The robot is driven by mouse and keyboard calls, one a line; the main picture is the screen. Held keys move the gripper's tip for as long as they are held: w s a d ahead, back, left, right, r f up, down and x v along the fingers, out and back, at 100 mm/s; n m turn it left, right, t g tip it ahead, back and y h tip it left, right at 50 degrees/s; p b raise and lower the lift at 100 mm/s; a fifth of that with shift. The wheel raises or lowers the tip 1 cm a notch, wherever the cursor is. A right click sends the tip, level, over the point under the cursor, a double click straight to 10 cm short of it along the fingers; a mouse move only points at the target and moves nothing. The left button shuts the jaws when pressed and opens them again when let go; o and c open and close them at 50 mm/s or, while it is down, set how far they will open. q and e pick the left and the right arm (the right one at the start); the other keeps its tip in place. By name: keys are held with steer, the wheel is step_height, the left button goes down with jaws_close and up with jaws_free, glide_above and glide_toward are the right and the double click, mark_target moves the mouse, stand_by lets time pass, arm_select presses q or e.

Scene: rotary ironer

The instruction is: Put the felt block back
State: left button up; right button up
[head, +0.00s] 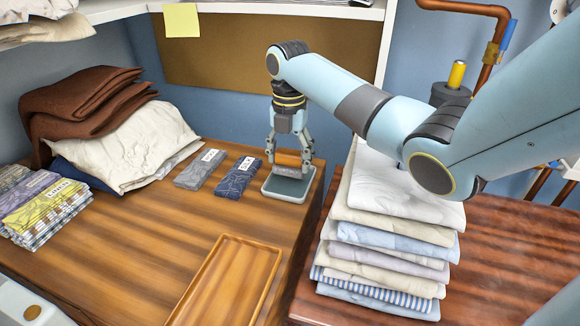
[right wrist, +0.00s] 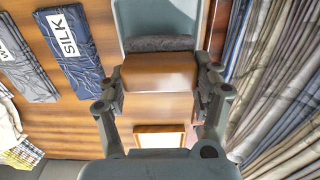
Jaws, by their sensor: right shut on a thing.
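The felt block (head: 289,158) is a small wooden block with a dark felt underside. My right gripper (head: 290,164) points down and is shut on it. In the right wrist view the block (right wrist: 158,74) sits between the two fingers, with the dark felt along its far edge. A grey-green shallow tray (head: 283,192) lies below the block at the table's back right corner, and part of the tray (right wrist: 155,14) shows in the right wrist view. I cannot tell whether the felt touches the tray. My left gripper is not in view.
A dark blue SILK cloth (head: 238,177) and a grey labelled cloth (head: 200,168) lie left of the tray. A stack of folded linens (head: 390,235) stands to the right. An empty wooden tray (head: 222,285) lies in front. The table's middle is clear.

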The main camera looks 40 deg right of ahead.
mark_target(289, 166)
step_height(289, 166, down, 3)
steer(key=shift+r, duration=0.15)
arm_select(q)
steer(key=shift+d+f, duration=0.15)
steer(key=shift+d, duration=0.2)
arm_select(e)
steer(key=shift+f, duration=0.2)
steer(key=o, duration=1)
steer(key=shift+f, duration=0.1)
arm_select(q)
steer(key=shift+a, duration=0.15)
arm_select(e)
steer(key=shift+o, duration=0.2)
steer(key=shift+r, duration=0.2)
step_height(289, 166, up, 12)
steer(key=shift+f, duration=0.1)
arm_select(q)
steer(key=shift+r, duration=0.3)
